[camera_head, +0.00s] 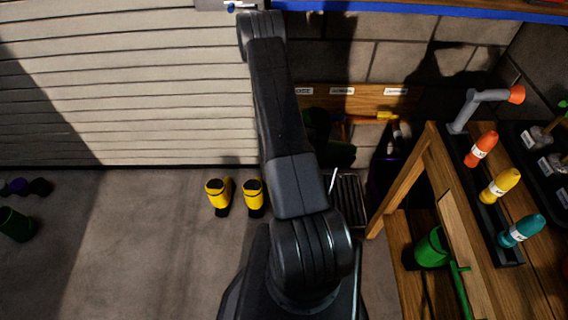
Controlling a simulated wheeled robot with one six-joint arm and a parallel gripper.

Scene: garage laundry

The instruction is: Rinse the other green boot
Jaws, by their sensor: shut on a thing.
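A green boot-like thing (430,248) rests on the lower wooden shelf at the right. Another dark green, boot-like thing (15,225) lies on the floor at the far left edge. A dark green shape (340,153) shows in shadow by the back wall, above the metal grate (350,195); my arm partly covers it, and I cannot tell what it is. My arm runs up the middle of the picture to the top edge. I cannot make out my gripper or anything in its jaws.
Two yellow boots (218,195) stand on the floor left of my arm. A wooden bench (545,270) at the right holds a rack with orange, yellow and teal bottles (500,185). A grey tool with an orange end (488,97) is behind them. The floor at left is mostly clear.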

